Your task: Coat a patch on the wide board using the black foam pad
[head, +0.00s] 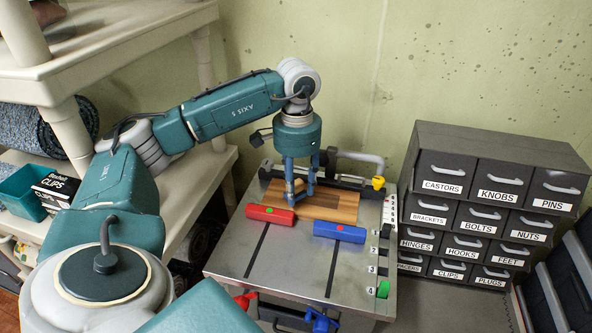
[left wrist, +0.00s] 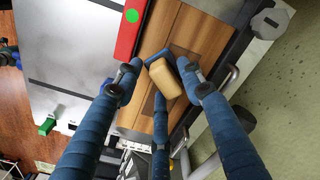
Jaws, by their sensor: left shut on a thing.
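The wide board (head: 340,206), made of brown wood strips, lies flat on a metal-topped work table (head: 228,255); it also shows in the left wrist view (left wrist: 196,32). My left gripper (head: 300,197) points down at the board's left half. In the left wrist view my left gripper (left wrist: 160,80) is shut on a tan block (left wrist: 167,79), low over the board. I cannot tell whether this block belongs to the black foam pad; its underside is hidden, and no black foam shows clearly. A darker patch (left wrist: 184,52) shows on the board near the block.
A red bar (head: 270,214) and a blue bar (head: 339,231) lie along the board's front edge. A metal rail with a yellow knob (head: 378,182) runs behind it. A labelled drawer cabinet (head: 485,207) stands at the right, a cream shelf (head: 110,60) at the left.

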